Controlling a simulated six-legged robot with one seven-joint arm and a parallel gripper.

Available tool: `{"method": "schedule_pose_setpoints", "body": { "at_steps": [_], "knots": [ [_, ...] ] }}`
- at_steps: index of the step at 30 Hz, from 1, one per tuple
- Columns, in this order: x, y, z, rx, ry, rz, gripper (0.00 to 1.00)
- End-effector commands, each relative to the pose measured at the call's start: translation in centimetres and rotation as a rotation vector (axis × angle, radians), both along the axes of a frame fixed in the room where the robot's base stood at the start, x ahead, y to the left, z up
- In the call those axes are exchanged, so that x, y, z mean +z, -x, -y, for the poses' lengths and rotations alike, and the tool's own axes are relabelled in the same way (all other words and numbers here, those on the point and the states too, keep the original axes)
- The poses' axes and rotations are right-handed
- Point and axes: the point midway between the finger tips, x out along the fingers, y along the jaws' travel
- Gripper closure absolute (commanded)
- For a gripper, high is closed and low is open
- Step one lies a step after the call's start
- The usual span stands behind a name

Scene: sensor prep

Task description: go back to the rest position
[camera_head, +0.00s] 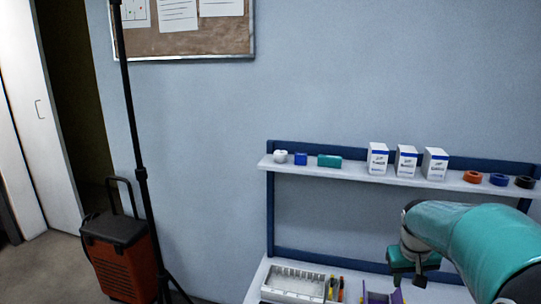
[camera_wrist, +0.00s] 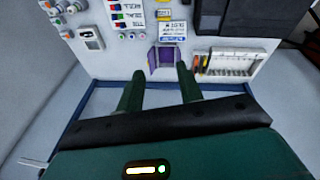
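My gripper (camera_wrist: 158,80) shows in the wrist view with its two dark green fingers apart and nothing between them. Bare white bench top lies behind the gap, and a purple holder (camera_wrist: 166,64) stands just beyond the fingertips, apart from them as far as I can see. In the head view my teal arm reaches in from the right edge, and my gripper (camera_head: 414,274) hangs over the workbench (camera_head: 256,284), below the shelf. Its fingertips are hard to make out there.
A white shelf (camera_head: 345,171) above the bench carries small boxes and tape rolls. A white rack (camera_wrist: 228,66) lies beside the purple holder. A black pole (camera_head: 135,130) and an orange-and-black case (camera_head: 126,262) stand left. The wall between pole and shelf is clear.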

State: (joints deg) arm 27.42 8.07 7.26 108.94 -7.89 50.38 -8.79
Motion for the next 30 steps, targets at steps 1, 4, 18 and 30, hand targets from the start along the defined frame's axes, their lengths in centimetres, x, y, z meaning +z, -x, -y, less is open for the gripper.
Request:
{"method": "schedule_pose_setpoints", "body": {
  "at_steps": [1, 4, 18, 30],
  "knots": [
    [1.3, 0.8, -1.6, 0.012, 0.006, 0.018, 0.64],
    [3.0, 2.5, -4.3, 0.028, 0.01, 0.047, 0.64],
    [7.4, 12.8, -14.8, 0.1, -0.03, 0.197, 0.64],
    [6.8, 20.2, -19.6, 0.156, -0.109, 0.296, 0.64]
  ]
}}
